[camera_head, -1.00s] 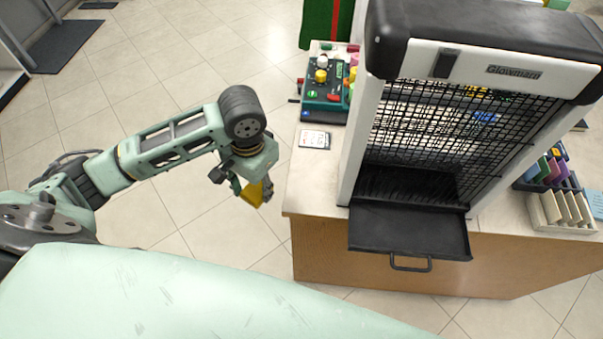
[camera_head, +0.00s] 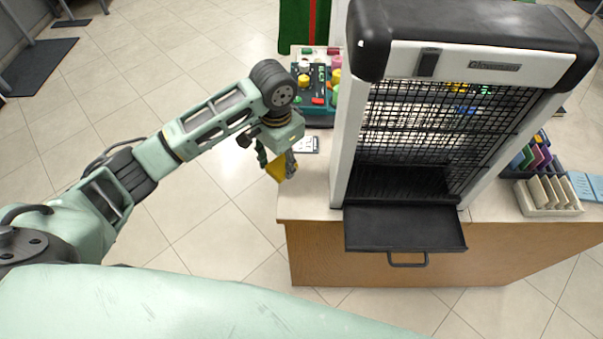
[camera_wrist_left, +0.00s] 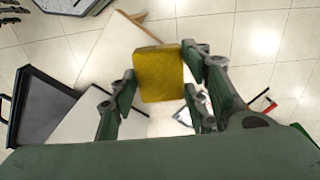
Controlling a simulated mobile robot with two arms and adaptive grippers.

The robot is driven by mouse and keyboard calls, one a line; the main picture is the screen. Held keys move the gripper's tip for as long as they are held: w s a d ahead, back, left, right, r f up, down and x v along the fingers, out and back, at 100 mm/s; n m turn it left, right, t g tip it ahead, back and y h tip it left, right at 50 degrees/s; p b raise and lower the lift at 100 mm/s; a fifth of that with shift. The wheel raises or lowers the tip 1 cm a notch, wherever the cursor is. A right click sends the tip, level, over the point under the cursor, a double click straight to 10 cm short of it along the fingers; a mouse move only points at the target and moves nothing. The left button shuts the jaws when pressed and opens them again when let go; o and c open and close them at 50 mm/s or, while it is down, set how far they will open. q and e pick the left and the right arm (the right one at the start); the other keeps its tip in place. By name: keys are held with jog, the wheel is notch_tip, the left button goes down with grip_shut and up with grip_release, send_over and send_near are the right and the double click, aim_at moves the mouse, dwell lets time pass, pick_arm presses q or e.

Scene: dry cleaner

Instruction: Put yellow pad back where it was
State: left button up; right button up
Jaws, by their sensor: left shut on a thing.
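The yellow pad (camera_head: 275,170) is a small square block held in my left gripper (camera_head: 277,166). In the left wrist view the pad (camera_wrist_left: 158,74) sits between the two fingers of the left gripper (camera_wrist_left: 160,84), which are shut on its sides. In the head view the gripper is at the left edge of the counter (camera_head: 311,196), near its front left corner. I cannot tell the pad's exact height over the counter. My right gripper is not in view.
A tall heater-like cabinet (camera_head: 480,66) with a black mesh front and a pulled-out black tray (camera_head: 404,230) stands right of the gripper. A green control box (camera_head: 316,100) and a small card (camera_head: 306,144) lie behind it.

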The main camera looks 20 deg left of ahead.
pick_arm(q)
jog(key=d+f, duration=0.1)
jog(key=w+d, duration=0.1)
jog(key=d, duration=0.1)
jog(key=d+f+p, duration=0.1)
jog(key=shift+w+d+f, duration=0.15)
jog(key=shift+d+f, duration=0.15)
jog(key=shift+d, duration=0.05)
notch_tip(320, 180, down, 4)
jog(key=shift+r+p, duration=0.15)
jog(key=shift+p, duration=0.35)
jog(key=shift+d+f, duration=0.1)
jog(key=shift+f, duration=0.25)
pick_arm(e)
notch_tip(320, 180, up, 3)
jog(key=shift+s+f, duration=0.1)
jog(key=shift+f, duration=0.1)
pick_arm(q)
jog(key=shift+f, duration=0.1)
jog(key=o, duration=1)
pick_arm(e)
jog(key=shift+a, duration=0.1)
